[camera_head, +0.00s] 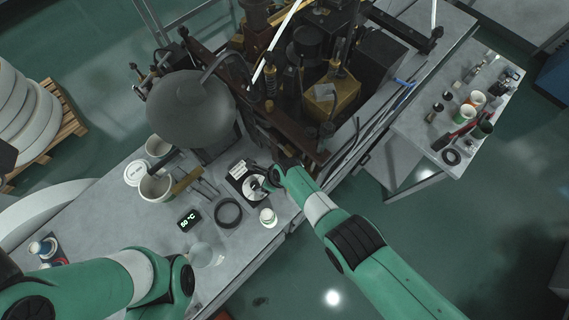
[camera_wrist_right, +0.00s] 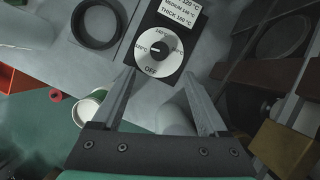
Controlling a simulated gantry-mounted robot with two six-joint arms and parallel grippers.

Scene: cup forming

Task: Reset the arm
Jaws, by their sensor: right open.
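My right arm (camera_head: 340,232) reaches in from the lower right. Its gripper (camera_wrist_right: 160,78) is open and empty in the right wrist view, with its two fingers apart in front of the dial. The temperature dial (camera_wrist_right: 162,58) is a white disc on a black box, with "OFF" at its near edge; it also shows in the head view (camera_head: 254,188), partly behind my right gripper (camera_head: 266,182). My left arm (camera_head: 135,275) lies across the lower left, and its gripper is not visible.
On the bench are a black ring (camera_head: 229,225), a small cup (camera_head: 268,217), a "50 °C" display (camera_head: 189,219) and a white bucket (camera_head: 155,187). The dark forming machine (camera_head: 300,70) stands behind. A side table (camera_head: 415,125) holds cups and tools at the right.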

